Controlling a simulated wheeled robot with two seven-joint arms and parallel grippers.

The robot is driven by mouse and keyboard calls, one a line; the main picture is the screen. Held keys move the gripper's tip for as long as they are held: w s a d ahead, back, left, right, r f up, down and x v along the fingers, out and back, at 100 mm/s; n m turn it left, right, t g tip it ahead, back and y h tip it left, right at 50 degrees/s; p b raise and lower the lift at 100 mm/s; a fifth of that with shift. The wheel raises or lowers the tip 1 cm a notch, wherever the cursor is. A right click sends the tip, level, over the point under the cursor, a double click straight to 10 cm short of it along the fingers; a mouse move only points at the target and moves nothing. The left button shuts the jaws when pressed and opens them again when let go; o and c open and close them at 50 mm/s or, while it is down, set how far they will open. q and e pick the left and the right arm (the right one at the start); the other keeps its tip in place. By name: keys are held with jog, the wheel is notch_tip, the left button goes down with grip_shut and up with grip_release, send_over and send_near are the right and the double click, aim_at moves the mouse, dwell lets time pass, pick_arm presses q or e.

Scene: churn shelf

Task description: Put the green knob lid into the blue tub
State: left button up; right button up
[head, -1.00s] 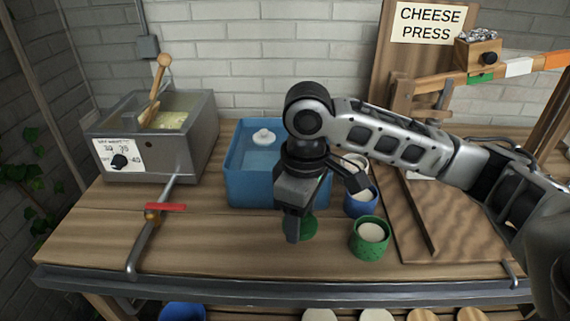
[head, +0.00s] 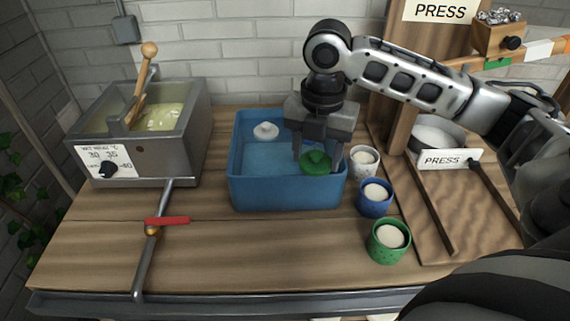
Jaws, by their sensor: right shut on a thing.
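The green knob lid (head: 316,163) is between the fingers of my right gripper (head: 317,158), which is shut on it. The gripper points down over the right part of the blue tub (head: 285,194). The lid shows above or inside the tub's right half; I cannot tell its exact height over the tub floor. A white knob lid (head: 266,131) lies in the tub at the back left. My left gripper is not in view.
White, blue (head: 375,198) and green (head: 388,241) cups with pale contents stand right of the tub. A grey vat (head: 180,150) stands at the left, with a red-handled pipe (head: 167,221) before it. The wooden press (head: 430,215) is at the right. The front middle tabletop is clear.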

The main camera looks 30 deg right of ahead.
jog(key=w+f, duration=0.2)
jog(key=w, duration=0.1)
jog(key=w+f, duration=0.2)
jog(key=f, duration=0.1)
jog(key=w+f, duration=0.2)
jog(key=w, duration=0.1)
jog(key=shift+w+a+f, duration=0.2)
jog(key=shift+w+a, duration=0.05)
jog(key=shift+w, duration=0.1)
jog(key=shift+w+f+p, duration=0.2)
jog(key=shift+f+p, duration=0.35)
jog(key=shift+f, duration=1.15)
jog(key=shift+f, duration=0.6)
jog(key=o, duration=1)
